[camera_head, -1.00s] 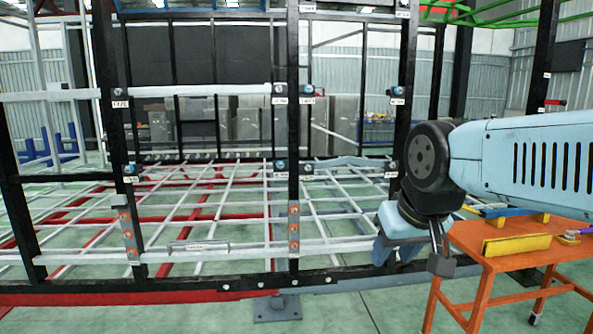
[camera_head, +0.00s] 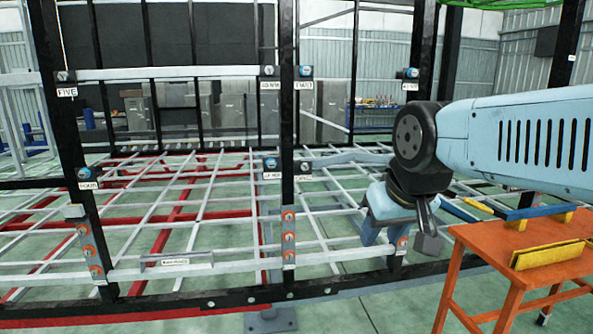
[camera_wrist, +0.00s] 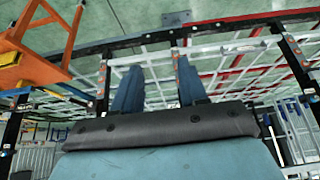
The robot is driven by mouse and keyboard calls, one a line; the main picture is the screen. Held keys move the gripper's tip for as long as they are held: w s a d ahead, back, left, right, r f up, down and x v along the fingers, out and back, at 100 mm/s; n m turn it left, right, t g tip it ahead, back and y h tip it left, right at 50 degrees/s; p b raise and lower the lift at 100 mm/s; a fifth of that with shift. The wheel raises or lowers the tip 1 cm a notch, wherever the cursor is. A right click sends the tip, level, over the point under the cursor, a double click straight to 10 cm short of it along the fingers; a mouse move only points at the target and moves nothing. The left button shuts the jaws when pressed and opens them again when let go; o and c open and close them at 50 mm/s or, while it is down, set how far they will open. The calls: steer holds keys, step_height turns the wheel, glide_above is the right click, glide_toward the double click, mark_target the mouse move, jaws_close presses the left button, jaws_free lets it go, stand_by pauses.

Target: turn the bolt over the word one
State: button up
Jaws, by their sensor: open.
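Several blue-and-silver bolts sit on the black chassis frame in the head view, each with a white word label. One bolt (camera_head: 66,76) at the left is over a label reading "FIVE" (camera_head: 66,92). Others include two upper middle bolts (camera_head: 268,71) and (camera_head: 305,71), an upper right bolt (camera_head: 410,73) and a lower left bolt (camera_head: 84,173). Most labels are too small to read, so I cannot tell which says one. My gripper (camera_head: 384,240) points downward at the right, apart from these bolts. Its blue fingers are open and empty, also in the wrist view (camera_wrist: 158,66).
An orange table (camera_head: 500,245) with a yellow-edged piece (camera_head: 548,254) stands right of my gripper. Red-orange bolts (camera_head: 288,238) sit on lower plates. White bars form a grid floor inside the black frame. Open green floor (camera_head: 365,312) lies in front.

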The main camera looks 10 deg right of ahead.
steer(key=shift+d, duration=0.25)
steer(key=shift+o, duration=1.3)
steer(key=shift+w, duration=0.3)
steer(key=w+m+t, duration=0.1)
steer(key=w+m, duration=0.1)
steer(key=w, duration=0.2)
steer(key=w+m, duration=0.2)
steer(key=w, duration=0.3)
steer(key=w+a+m+t, duration=0.1)
steer(key=w, duration=0.3)
steer(key=shift+w+r+m+t+h, duration=0.3)
steer(key=shift+w+m, duration=0.05)
steer(key=shift+m, duration=0.05)
steer(key=m+t, duration=1)
steer(key=m, duration=1.4)
glide_toward(306, 169)
steer(key=w, duration=0.8)
steer(key=shift+w+d+r, duration=0.1)
steer(key=shift+w+r, duration=0.05)
steer(key=shift+r, duration=0.05)
